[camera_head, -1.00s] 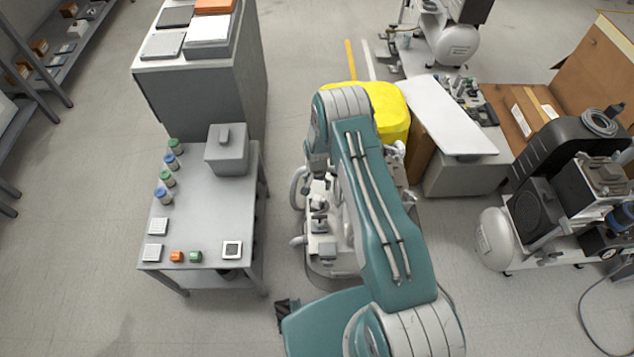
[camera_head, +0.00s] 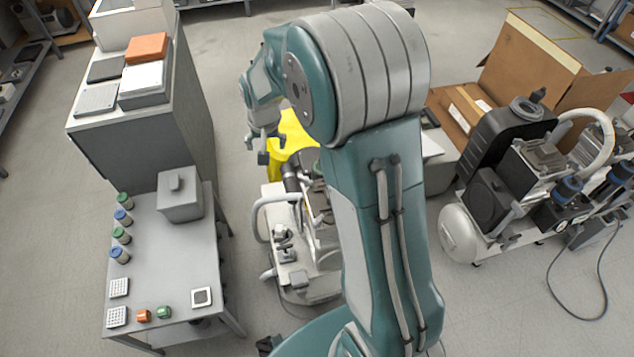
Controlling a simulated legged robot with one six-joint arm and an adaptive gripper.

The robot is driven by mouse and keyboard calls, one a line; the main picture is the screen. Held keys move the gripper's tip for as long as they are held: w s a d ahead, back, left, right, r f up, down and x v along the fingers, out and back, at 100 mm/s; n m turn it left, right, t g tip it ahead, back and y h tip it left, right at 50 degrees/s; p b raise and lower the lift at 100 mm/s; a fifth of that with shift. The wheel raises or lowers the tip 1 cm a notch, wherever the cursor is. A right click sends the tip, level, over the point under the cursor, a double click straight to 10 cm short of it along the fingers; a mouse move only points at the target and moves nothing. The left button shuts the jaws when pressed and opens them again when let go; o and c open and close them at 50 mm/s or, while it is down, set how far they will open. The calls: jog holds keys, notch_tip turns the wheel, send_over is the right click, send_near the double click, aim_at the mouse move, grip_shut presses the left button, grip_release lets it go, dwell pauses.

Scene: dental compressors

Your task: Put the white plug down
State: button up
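My arm reaches up and bends over to the left. My gripper (camera_head: 262,145) hangs at its end, small in the picture, in front of the yellow cover (camera_head: 292,138) and above the floor. Its fingers are too small and too much in line with the wrist to show whether they are open or shut. I cannot make out a white plug in the gripper or on any surface. My arm hides part of the middle of the scene.
A grey table (camera_head: 165,285) at left carries several small jars, white square pieces, orange and green blocks and a grey box (camera_head: 180,197). A tall grey cabinet (camera_head: 140,135) stands behind. A compressor unit (camera_head: 490,205) and an open cardboard box (camera_head: 530,65) are at right.

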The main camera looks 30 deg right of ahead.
jog(key=s+r+n+t, duration=0.2)
jog(key=s+r, duration=1.2)
jog(key=s+r+n+t, duration=0.1)
jog(key=s+r, duration=0.1)
jog(key=s, duration=1.1)
jog(key=shift+s+r+n, duration=0.35)
jog(key=shift+n, duration=0.05)
